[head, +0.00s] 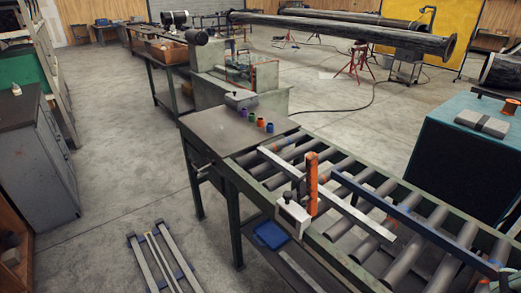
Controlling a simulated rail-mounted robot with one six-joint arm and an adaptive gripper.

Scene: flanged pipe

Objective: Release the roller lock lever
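An upright orange lever (311,183) stands at the near side rail of the roller table (345,258), beside a pale box-shaped housing (293,214). It looks like the roller lock lever. Its lower end is close to the housing; I cannot tell how the two join. Grey rollers (352,216) run across the table frame behind and to the right of it. My gripper is not in view, and nothing is seen touching the lever.
A pale flat bar (340,204) lies diagonally over the rollers, close behind the lever. A blue bar (395,208) crosses farther right. Small coloured cups (252,117) stand on the flat tabletop (225,130). Open floor (120,160) lies left of the table; a rail frame (160,262) lies there.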

